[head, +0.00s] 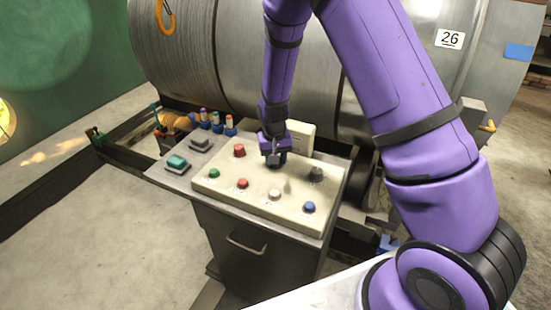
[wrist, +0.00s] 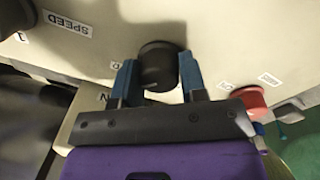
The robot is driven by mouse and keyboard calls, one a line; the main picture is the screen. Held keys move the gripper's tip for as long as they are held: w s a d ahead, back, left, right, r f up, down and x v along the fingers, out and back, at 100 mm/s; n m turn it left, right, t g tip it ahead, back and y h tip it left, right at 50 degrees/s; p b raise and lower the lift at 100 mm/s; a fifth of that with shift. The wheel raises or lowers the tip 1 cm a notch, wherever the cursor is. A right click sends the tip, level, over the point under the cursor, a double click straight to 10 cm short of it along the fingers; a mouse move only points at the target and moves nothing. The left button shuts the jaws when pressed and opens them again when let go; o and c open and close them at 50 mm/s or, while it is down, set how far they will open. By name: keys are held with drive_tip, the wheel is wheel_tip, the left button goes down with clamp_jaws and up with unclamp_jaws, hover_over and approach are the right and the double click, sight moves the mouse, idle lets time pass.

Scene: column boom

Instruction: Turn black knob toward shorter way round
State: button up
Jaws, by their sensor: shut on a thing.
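The black knob (wrist: 158,62) stands on the cream control panel (head: 328,197). In the wrist view my gripper (wrist: 157,73) has its two blue fingers on either side of the knob, shut on it. In the head view my gripper (head: 276,160) points down at the back middle of the panel and hides most of the knob. No pointer mark on the knob can be made out. Printed labels lie around it, partly covered by the fingers.
A red button (head: 239,150) is left of my gripper, and a dark grey knob (head: 316,174) right. Green (head: 214,173), white (head: 274,194) and blue (head: 309,207) buttons sit nearer the front. A large metal drum (head: 290,80) stands behind the panel.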

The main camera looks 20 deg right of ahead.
drive_tip(key=shift+m, duration=0.4)
drive_tip(key=o, duration=0.9)
wheel_tip(320, 180, up, 11)
drive_tip(key=shift+a+f, duration=0.1)
drive_tip(key=shift+a, duration=0.05)
idle(0.5)
